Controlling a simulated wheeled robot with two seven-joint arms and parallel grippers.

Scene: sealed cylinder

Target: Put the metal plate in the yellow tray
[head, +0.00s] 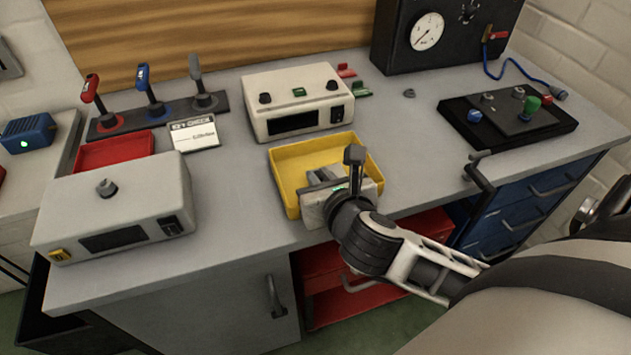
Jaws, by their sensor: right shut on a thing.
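The yellow tray (366,150) sits near the front edge of the grey bench, open side up. My right gripper (320,177) reaches in from the lower right and is over the tray's front part, fingers pointing into it. It is shut on a small grey piece, seemingly the metal plate, which is mostly hidden by the fingers and gripper body. I cannot tell whether the piece touches the tray floor. My left gripper is not in view.
A white box with black knobs (297,101) stands just behind the tray. Another white box (117,209) and a red tray (112,151) are to the left. A black board with knobs (508,117) lies to the right. Bench between tray and board is clear.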

